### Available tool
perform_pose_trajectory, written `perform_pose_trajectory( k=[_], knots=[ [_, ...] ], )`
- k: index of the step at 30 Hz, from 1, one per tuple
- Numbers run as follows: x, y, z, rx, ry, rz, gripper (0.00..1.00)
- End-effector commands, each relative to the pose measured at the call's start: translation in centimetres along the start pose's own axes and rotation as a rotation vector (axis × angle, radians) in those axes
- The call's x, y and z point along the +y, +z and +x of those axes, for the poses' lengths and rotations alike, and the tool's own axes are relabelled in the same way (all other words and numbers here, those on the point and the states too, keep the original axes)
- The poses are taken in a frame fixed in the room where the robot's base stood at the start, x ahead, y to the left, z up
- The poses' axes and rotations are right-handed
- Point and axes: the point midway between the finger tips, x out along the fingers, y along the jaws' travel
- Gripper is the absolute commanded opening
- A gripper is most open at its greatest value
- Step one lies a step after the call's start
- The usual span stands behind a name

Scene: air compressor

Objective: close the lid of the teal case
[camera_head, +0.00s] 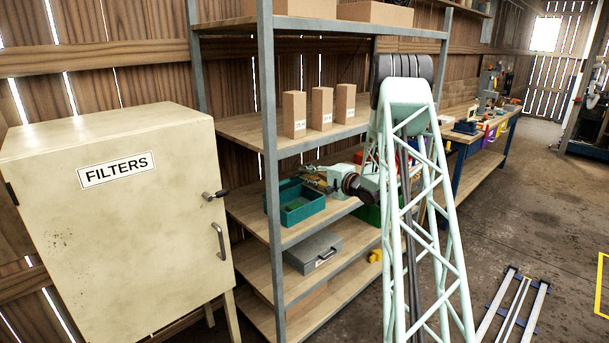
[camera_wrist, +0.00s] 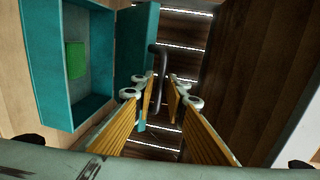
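The teal case (camera_head: 304,213) stands open on the middle shelf in the head view, partly behind my arm. Its lid (camera_head: 284,190) is raised at the back, near the fingers of my gripper (camera_head: 315,181). In the wrist view the case body (camera_wrist: 38,70) is at left with a green item (camera_wrist: 75,60) inside. The teal lid (camera_wrist: 136,42) stands right of it, with a grey bent bar like a handle (camera_wrist: 161,62) along its right edge. My gripper (camera_wrist: 160,86) is open, its fingertips apart close to the lid and bar. I cannot tell whether they touch.
Small cardboard boxes (camera_head: 321,108) stand on the shelf above. A grey case (camera_head: 313,253) lies on the shelf below. A filters cabinet (camera_head: 120,220) is at left. A workbench (camera_head: 475,135) stands behind at right.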

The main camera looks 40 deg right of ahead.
Motion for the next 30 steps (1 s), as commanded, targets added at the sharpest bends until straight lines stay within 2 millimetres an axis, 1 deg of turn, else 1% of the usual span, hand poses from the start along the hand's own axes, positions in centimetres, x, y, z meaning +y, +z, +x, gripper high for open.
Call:
perform_pose_trajectory(
  k=[5, 15, 19, 20, 30],
  knots=[
    [-0.04, 0.05, 0.84, 0.0, 0.0, 0.0, 0.13],
    [-0.06, 0.02, 0.95, 0.0, -0.001, 0.0, 0.13],
    [-0.05, 0.02, 0.94, 0.0, -0.001, 0.0, 0.01],
    [-0.05, 0.02, 0.94, 0.0, -0.001, 0.0, 0.0],
    [0.09, -0.23, 0.71, 0.003, -0.004, 0.001, 0.0]
  ],
)
